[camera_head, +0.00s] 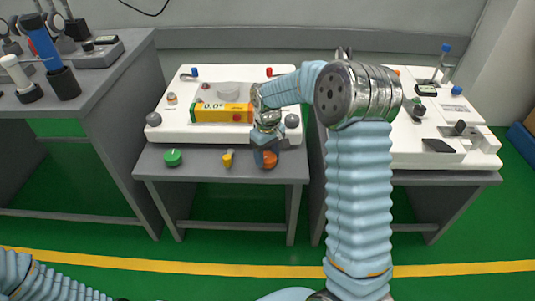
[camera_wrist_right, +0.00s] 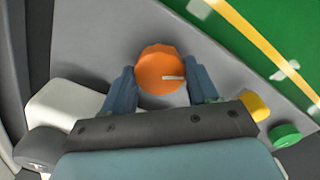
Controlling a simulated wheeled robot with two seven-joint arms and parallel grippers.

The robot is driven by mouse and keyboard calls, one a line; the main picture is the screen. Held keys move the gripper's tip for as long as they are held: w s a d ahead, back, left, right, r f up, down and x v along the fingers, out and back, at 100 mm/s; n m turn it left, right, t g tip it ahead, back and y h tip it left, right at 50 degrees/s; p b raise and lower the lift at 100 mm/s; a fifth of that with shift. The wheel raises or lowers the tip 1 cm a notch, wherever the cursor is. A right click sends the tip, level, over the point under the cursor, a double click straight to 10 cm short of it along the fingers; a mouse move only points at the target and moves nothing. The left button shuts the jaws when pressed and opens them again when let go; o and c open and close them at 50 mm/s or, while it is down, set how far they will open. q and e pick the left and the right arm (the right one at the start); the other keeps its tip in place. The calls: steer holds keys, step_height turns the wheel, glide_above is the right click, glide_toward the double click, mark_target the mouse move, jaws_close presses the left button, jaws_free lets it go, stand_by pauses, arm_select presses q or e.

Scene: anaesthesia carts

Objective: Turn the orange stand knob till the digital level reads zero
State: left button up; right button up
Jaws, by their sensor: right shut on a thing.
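The orange knob (camera_head: 267,160) sits at the front right of the grey stand. My right gripper (camera_head: 266,143) is above it with its fingers down around it. In the right wrist view the orange knob (camera_wrist_right: 160,70) lies between the two blue fingers of my right gripper (camera_wrist_right: 162,84), shut on it. A white mark on its top points right there. The yellow digital level (camera_head: 221,112) lies on the white unit on the stand; its display appears to read 0.0°, in small print. My left gripper is out of view.
A green knob (camera_head: 173,157) and a yellow knob (camera_head: 228,159) stand left of the orange one. The white unit (camera_head: 175,126) is close behind. A second white unit (camera_head: 400,150) is to the right, partly hidden by my right arm. A grey table (camera_head: 95,85) is left.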

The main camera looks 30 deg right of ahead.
mark_target(268, 157)
steer(key=o, duration=1.1)
steer(key=shift+c, duration=0.2)
step_height(268, 157, up, 14)
steer(key=shift+p, duration=0.45)
steer(key=shift+f, duration=0.1)
